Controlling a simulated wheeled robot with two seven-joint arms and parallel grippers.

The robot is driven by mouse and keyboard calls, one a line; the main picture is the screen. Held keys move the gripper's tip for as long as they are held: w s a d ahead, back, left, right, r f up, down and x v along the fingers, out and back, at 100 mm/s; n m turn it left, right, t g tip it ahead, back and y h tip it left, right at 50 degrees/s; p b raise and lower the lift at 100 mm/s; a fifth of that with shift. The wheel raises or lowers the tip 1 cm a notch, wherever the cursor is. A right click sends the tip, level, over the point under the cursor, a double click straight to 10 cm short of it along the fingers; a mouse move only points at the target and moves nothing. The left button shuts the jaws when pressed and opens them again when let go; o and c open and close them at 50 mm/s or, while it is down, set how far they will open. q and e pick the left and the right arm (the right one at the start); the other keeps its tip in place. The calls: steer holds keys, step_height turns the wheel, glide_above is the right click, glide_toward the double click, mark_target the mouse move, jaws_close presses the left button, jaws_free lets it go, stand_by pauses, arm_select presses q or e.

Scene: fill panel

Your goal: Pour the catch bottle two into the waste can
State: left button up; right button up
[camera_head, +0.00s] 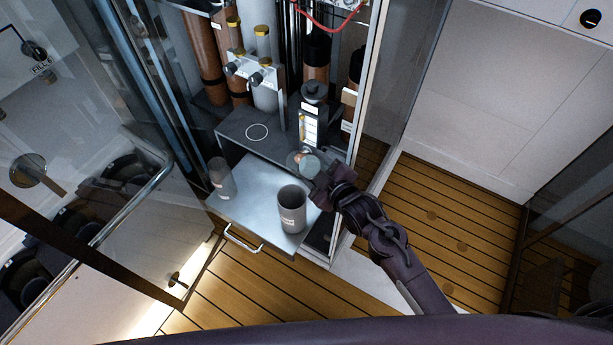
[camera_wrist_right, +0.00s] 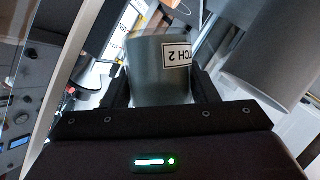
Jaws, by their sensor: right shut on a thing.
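My right gripper (camera_head: 322,180) is shut on a grey bottle (camera_head: 303,162). The bottle looks tilted in the head view, held above the pull-out tray. The grey waste can (camera_head: 292,210) stands upright on the tray, just below and in front of the bottle, apart from it. A large grey cylinder, likely the can, shows at the right of the wrist view (camera_wrist_right: 275,55). The bottle's contents cannot be seen. My left gripper is not in view.
Another grey bottle (camera_head: 221,178) stands at the left of the metal tray (camera_head: 255,200). Glass doors flank the cabinet; the tray's middle is clear.

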steer(key=shift+w+d+r+n, duration=0.1)
steer(key=shift+w+d+n, duration=0.15)
steer(key=shift+n, duration=0.15)
steer(key=shift+d+t, duration=0.1)
steer(key=shift+t, duration=0.2)
steer(key=shift+w+d+r+n+b, duration=0.1)
steer(key=shift+w+d+n+b, duration=0.05)
steer(key=shift+n+b, duration=0.2)
steer(key=shift+w+d+n+t+h+b, duration=0.2)
steer(key=shift+n+t+h+b, duration=0.15)
steer(key=shift+n, duration=0.3)
steer(key=shift+d+r+n+t, duration=0.1)
steer(key=shift+r+n+t, duration=0.1)
steer(key=shift+n+t, duration=0.15)
steer(key=shift+w, duration=0.1)
steer(key=shift+d+n, duration=0.1)
steer(key=shift+n, duration=0.15)
